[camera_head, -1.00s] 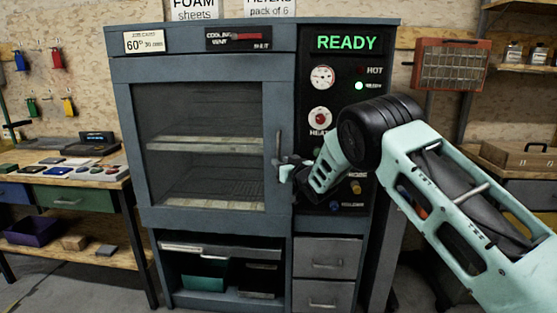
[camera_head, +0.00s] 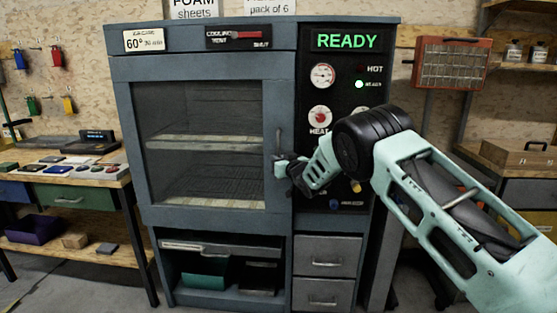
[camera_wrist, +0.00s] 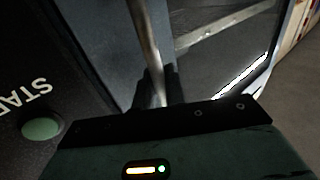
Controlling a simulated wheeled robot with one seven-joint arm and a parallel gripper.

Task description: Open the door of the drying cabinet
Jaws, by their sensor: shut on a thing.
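The drying cabinet (camera_head: 128,140) is blue-grey with a glass-fronted door (camera_head: 190,215). The door looks shut against its frame, with wire shelves visible through the glass. A vertical bar handle (camera_head: 279,145) is on the door's right side. My gripper (camera_head: 281,168) is at the lower part of the handle, shut on it. In the wrist view the handle (camera_wrist: 146,45) runs down between the dark fingers (camera_wrist: 158,88). The exact contact is dark and partly hidden by the gripper body.
The control panel (camera_head: 340,80) right of the door reads READY, with a lit green lamp, gauge and red knob. A shelf and drawers (camera_head: 325,258) are below. A workbench (camera_head: 85,172) stands left. Floor (camera_head: 70,280) in front at left is clear.

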